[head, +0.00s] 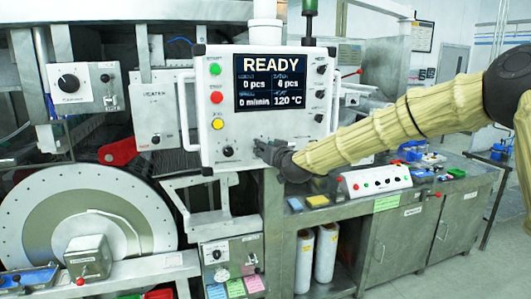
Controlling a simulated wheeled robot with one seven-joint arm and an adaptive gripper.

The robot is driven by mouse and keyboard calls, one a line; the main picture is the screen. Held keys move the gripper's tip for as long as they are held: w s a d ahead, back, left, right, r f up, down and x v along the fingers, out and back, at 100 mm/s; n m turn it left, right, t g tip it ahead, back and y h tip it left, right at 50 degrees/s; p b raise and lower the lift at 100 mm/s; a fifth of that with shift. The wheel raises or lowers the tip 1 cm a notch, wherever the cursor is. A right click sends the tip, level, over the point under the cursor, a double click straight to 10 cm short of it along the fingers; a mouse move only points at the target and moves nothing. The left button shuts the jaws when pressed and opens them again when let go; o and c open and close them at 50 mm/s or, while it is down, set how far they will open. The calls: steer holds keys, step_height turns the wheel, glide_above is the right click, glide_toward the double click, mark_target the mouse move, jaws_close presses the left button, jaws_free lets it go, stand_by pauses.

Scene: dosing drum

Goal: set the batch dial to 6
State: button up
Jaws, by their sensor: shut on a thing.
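The white control panel (216,155) has a dark screen (270,78) that reads READY, 0 pcs, what looks like 4 pcs, 0 m/min and 120 °C. My gripper (262,149) is at the panel's lower face, right of a black knob (228,151). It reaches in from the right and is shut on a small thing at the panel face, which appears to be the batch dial. The jaws hide this dial, so its pointer and scale cannot be read.
Green (215,69), red (217,98) and yellow (218,124) buttons line the panel's left side. Several black knobs (320,93) line its right edge. A steel bench (400,200) with a small button box (375,181) stands below my arm. A large drum disc (30,215) is at left.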

stand_by(0.4)
steer(key=o, duration=1)
steer(key=shift+d, duration=0.1)
steer(key=v, duration=1.2)
